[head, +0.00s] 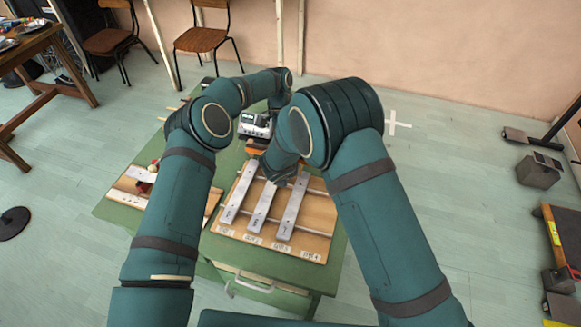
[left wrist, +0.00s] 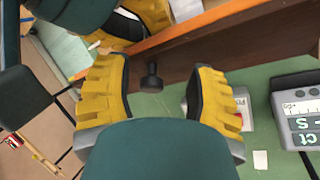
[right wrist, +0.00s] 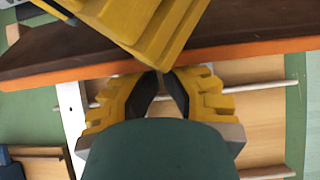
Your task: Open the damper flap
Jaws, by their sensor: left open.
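The damper flap appears to be the dark brown board with an orange edge, seen in the left wrist view (left wrist: 225,48) and across the top of the right wrist view (right wrist: 40,62). A black knob (left wrist: 151,78) stands out from it. My left gripper (left wrist: 158,92) is open, with the knob between its fingers in the picture; contact does not show. My right gripper (right wrist: 161,74) has its fingertips nearly together below the orange edge, with nothing visible between them. A yellow left gripper finger partly covers the board there.
Three pale metal bars (head: 262,208) lie on rods over a wooden board on the green table (head: 302,268). A grey device with a screen (head: 257,125) stands behind them, near my left gripper. My two grippers are close together. More pale bars lie on the left.

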